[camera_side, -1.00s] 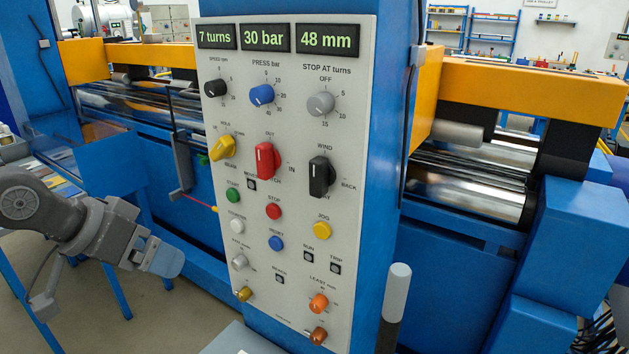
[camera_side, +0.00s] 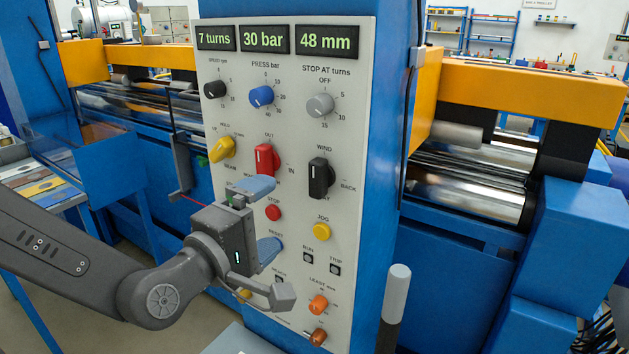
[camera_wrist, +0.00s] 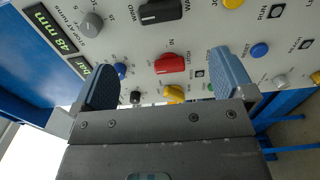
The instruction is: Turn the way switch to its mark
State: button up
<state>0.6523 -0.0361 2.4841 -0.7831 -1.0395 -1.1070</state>
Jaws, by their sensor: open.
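The way switch (camera_side: 321,178) is a black bar-handled knob on the right of the grey panel in the side view, with WIND above it and BACK to its right. Its bar stands roughly upright, toward WIND. In the wrist view the black knob (camera_wrist: 162,12) is at the top, beyond the fingertips. My gripper (camera_side: 262,218) is open and empty in front of the panel, left of and below the way switch. In the wrist view the blue fingers of my gripper (camera_wrist: 166,72) are wide apart, with a red knob between and beyond them.
The red knob (camera_side: 267,160) and yellow knob (camera_side: 222,149) stand left of the way switch. A yellow JOG button (camera_side: 322,231) is below it and a grey STOP AT knob (camera_side: 319,105) above. A grey-topped post (camera_side: 397,295) stands at the panel's lower right.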

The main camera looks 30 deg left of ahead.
aim_at(314, 182)
jog(key=w, duration=1.3)
jog(key=shift+w, duration=0.2)
jog(key=c, duration=0.9)
